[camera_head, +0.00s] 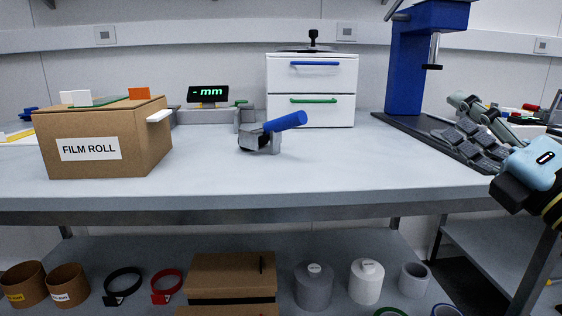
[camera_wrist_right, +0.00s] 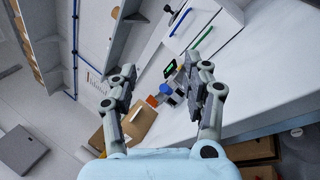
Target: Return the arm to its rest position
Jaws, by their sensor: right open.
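My right gripper (camera_head: 455,117) is at the right of the head view, above the right end of the workbench. Its two grey fingers are spread apart with nothing between them. In the right wrist view the open fingers (camera_wrist_right: 160,72) reach up from the pale blue palm, with the bench scene tilted beyond them. My left gripper is in neither view.
The grey workbench (camera_head: 330,175) is clear in front. On it are a FILM ROLL box (camera_head: 105,135), a blue-handled fixture (camera_head: 287,122), a white drawer unit (camera_head: 312,82) and a blue press (camera_head: 408,70) beside my right gripper. Rolls and boxes fill the lower shelf (camera_head: 340,245).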

